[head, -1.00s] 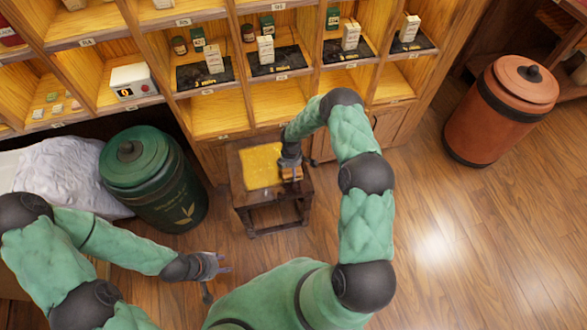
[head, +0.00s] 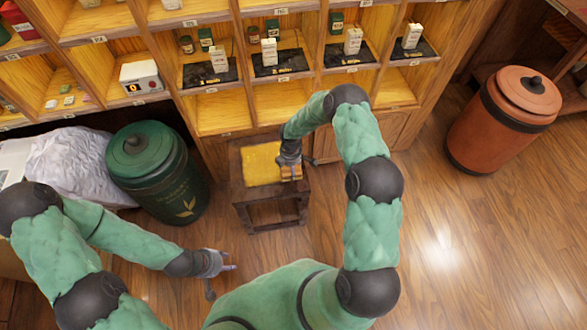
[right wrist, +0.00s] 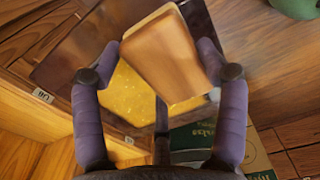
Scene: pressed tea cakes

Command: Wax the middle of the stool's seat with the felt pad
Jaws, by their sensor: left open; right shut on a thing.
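The stool (head: 274,190) is dark brown and stands below the shelves, with a yellow patch (head: 261,165) over much of its seat. My right gripper (head: 289,163) is shut on the felt pad (head: 291,175), a wooden-looking block, at the right side of the seat. In the right wrist view the pad (right wrist: 160,55) sits between both fingers, with the yellow patch (right wrist: 135,97) behind it. The pad's underside is hidden, and I cannot tell whether it touches the seat. My left gripper (head: 228,266) is open and empty above the floor, left of and nearer than the stool.
A green canister (head: 155,175) stands left of the stool, beside a crumpled white cloth (head: 70,165). A red-brown canister (head: 503,125) stands far right. Shelves (head: 225,117) with tea boxes and jars rise close behind the stool.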

